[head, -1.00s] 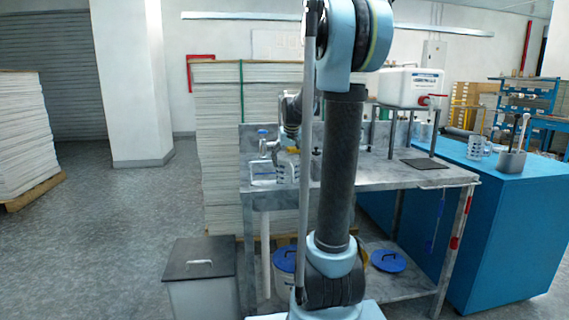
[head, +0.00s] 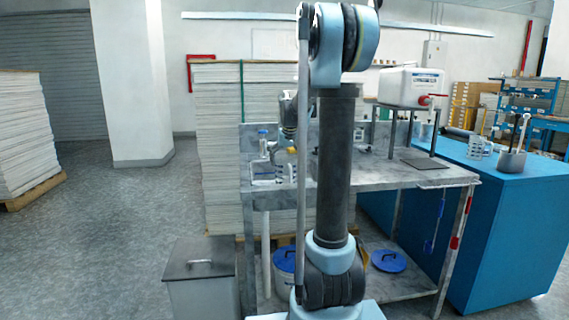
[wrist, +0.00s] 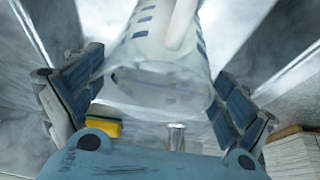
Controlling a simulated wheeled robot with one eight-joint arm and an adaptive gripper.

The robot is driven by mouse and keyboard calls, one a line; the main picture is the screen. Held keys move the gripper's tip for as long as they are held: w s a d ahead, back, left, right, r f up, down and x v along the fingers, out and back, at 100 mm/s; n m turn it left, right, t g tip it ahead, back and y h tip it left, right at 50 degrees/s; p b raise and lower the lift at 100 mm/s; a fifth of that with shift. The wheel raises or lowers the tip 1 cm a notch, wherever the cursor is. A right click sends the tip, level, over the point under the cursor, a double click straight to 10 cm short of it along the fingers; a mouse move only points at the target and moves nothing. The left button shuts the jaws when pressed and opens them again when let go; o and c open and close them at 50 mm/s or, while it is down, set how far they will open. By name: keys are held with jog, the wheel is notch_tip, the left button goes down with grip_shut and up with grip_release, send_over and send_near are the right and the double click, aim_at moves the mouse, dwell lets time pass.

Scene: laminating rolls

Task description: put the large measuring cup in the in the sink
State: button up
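The large measuring cup (wrist: 160,85) is clear with blue marks and a pale handle. In the wrist view it lies between the spread fingers of my gripper (wrist: 160,100), with a visible gap at the left finger. In the head view the cup (head: 286,174) is at the sink (head: 262,172), at the left end of the grey metal table; my arm partly covers it. I cannot tell whether its base touches the sink floor. My gripper (head: 291,138) is just above the cup in the head view, small and partly hidden.
A tap (head: 264,143) with a blue top stands by the sink. A yellow sponge (wrist: 104,126) is beside it. A white water tank (head: 411,87) stands on a rack at right.

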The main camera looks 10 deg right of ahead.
jog(key=shift+r, duration=0.1)
dwell(0.3)
jog(key=v, duration=1.2)
jog(key=s+f, duration=0.8)
jog(key=s, duration=0.5)
jog(key=s+f+g, duration=0.1)
jog(key=s+f, duration=0.8)
jog(key=s, duration=0.4)
jog(key=s+f+g, duration=0.1)
jog(key=s+f, duration=0.8)
jog(key=s, duration=0.4)
jog(key=shift+a, duration=0.45)
jog(key=shift+w, duration=0.1)
